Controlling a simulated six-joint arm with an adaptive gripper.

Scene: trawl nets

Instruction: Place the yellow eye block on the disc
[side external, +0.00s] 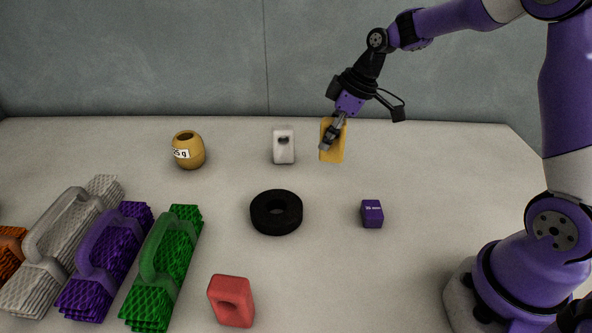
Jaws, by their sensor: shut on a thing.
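The yellow eye block (335,150) is held upright in the side external view, right of the white block. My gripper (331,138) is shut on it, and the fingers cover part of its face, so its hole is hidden. The block appears to be above the table, but its exact height is hard to tell. The black disc (262,220) lies flat on the table, lower left of the block, with a round hole in its middle. Nothing rests on the disc.
A white eye block (283,157) and a yellow-brown pot (181,161) stand at the back. A purple cube (372,214) sits right of the disc. A red eye block (240,318) is in front. Green (148,311), purple (87,300) and grey (25,292) handled net bundles fill the left.

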